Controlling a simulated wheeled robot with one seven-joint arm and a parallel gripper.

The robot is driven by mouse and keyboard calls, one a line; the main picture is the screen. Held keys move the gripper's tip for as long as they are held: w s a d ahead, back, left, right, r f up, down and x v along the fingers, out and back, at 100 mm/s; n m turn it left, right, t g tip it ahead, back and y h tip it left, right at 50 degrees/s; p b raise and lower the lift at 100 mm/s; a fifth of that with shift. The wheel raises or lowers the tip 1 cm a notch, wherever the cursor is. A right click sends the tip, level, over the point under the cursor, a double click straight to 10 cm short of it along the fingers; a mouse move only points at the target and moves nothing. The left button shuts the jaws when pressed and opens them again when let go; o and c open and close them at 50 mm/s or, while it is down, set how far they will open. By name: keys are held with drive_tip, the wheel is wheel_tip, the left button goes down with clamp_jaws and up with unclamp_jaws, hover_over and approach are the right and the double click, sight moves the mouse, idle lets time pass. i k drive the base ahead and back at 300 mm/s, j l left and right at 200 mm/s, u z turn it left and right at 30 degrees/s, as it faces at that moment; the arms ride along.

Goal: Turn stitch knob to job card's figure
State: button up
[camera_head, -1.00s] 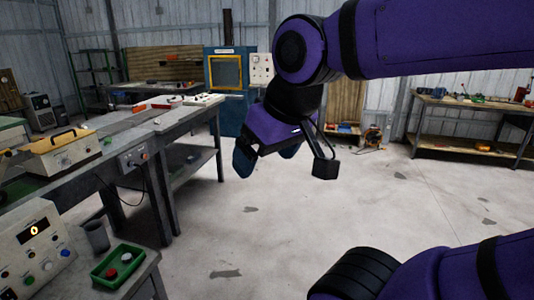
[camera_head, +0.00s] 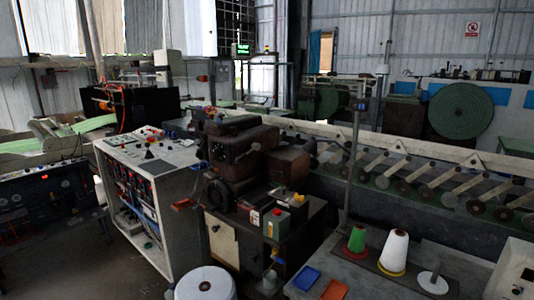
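My gripper is out of view. No stitch knob or job card can be made out for certain. A control console (camera_head: 150,150) with a sloped top bearing several small knobs and buttons stands at centre left; they are too small to read. A dark machine head (camera_head: 238,150) with a round wheel stands right of it on a dark stand. A box with red and green buttons (camera_head: 276,225) sits on that stand. A pale control box (camera_head: 515,270) is cut off at the right edge.
A grey table (camera_head: 375,285) at front right bears a green cone (camera_head: 356,240), a white cone (camera_head: 393,252), a blue tray (camera_head: 306,278) and a red tray (camera_head: 335,290). A white roll (camera_head: 205,284) stands at front. A long roller machine (camera_head: 420,175) runs behind. Floor shows at lower left.

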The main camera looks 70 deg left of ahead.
sight(216, 152)
drive_tip(key=u, duration=2.5)
drive_tip(key=i+j+z, duration=0.45)
drive_tip(key=i+j, duration=1.25)
